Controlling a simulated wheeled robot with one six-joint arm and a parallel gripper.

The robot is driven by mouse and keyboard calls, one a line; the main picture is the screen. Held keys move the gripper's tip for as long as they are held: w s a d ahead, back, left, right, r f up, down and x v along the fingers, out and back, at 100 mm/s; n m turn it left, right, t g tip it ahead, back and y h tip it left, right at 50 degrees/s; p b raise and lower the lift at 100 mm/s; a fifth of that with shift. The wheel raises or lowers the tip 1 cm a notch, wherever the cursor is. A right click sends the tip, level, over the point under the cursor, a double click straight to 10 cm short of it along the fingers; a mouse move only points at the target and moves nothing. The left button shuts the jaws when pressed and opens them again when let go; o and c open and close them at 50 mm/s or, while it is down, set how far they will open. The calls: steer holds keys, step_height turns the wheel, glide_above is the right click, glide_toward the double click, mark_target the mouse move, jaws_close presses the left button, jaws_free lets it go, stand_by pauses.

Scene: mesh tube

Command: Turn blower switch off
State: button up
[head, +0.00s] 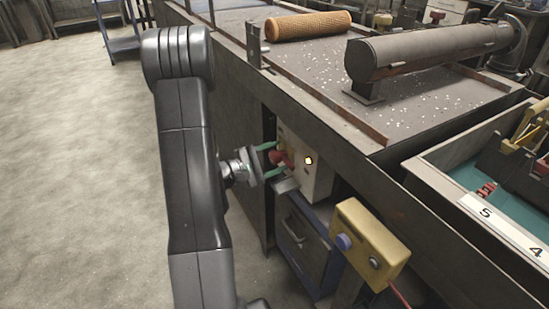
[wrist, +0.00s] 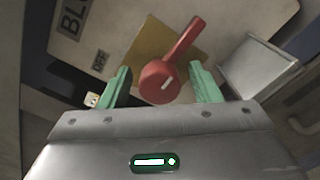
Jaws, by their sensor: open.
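The blower switch is a red rotary handle (wrist: 163,82) on a yellow plate (wrist: 135,52), on the pale front of a box. In the wrist view its round hub lies between my fingers and its lever points up and right. My gripper (wrist: 158,85) is open, with one green finger on each side of the hub. Contact cannot be told.
A grey metal bracket (wrist: 258,68) juts out right of the handle. In the head view a yellow button box (head: 368,245) hangs in front, right of a blue-grey cabinet (head: 305,245). The workbench (head: 425,115) overhangs the switch box. Open floor (head: 75,170) lies at left.

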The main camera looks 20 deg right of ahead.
steer(key=shift+c, duration=0.5)
steer(key=c, duration=0.9)
steer(key=shift+n, duration=0.3)
steer(key=n+p, duration=0.1)
steer(key=n, duration=0.2)
steer(key=shift+r+n+p, duration=0.1)
steer(key=shift+n+p, duration=0.3)
steer(key=n+p, duration=0.2)
steer(key=n, duration=0.2)
steer(key=n+p, duration=0.4)
steer(key=n, duration=0.1)
steer(key=shift+n, duration=0.4)
steer(key=shift+n+p, duration=1.2)
steer(key=shift+n, duration=0.7)
